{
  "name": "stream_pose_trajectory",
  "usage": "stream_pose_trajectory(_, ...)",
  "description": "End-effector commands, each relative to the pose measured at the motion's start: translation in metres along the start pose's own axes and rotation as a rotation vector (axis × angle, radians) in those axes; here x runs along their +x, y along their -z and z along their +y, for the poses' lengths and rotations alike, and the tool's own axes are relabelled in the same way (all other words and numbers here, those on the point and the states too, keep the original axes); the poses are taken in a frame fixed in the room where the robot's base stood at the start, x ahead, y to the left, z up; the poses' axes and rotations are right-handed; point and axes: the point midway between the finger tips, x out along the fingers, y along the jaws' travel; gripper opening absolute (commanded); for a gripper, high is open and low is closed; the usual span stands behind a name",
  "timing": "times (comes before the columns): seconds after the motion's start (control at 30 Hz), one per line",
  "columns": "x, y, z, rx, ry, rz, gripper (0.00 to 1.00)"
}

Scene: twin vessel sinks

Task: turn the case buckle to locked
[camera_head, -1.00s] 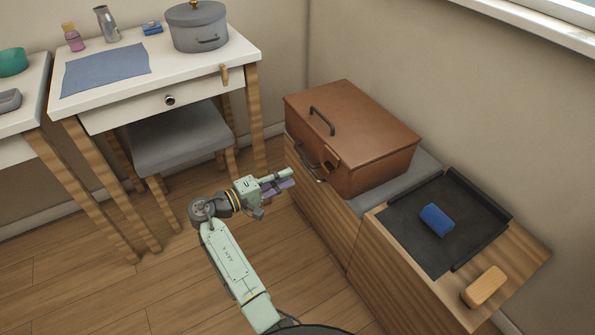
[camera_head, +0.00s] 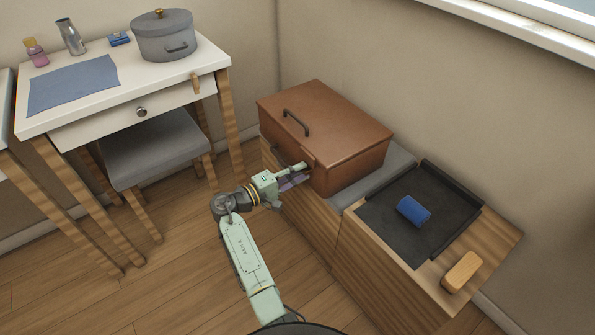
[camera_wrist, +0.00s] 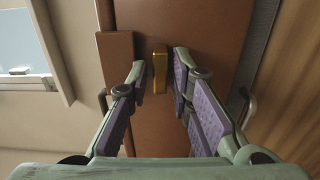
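The brown case (camera_head: 335,125) stands closed on the low bench, with a dark handle on its lid. In the wrist view its front (camera_wrist: 210,28) fills the middle. The brass buckle (camera_wrist: 160,66) sits upright in that picture, between my gripper's fingertips. My gripper (camera_wrist: 160,82) is open, one finger on each side of the buckle, with a gap visible on both sides. In the head view my gripper (camera_head: 300,173) is at the case's front face and hides the buckle there. I cannot tell how deep the fingers reach around it.
A dark tray (camera_head: 375,218) with a blue block (camera_head: 413,211) and a wooden block (camera_head: 461,271) lie right of the case. A white table (camera_head: 90,105) and grey stool (camera_head: 150,150) stand left.

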Motion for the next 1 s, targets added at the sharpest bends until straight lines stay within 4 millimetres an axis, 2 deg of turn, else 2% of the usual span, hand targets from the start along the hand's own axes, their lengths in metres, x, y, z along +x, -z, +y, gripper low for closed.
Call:
stream_pose_trajectory(0.17, 0.0, 0.0, -0.0001, 0.0, 0.0, 0.0, 0.2)
stream_pose_trajectory(0.47, -0.0004, 0.0001, -0.0001, 0.0, 0.0, 0.0, 0.01)
stream_pose_trajectory(1.0, -0.0007, 0.0001, 0.0014, -0.033, 0.0, 0.0, 0.0)
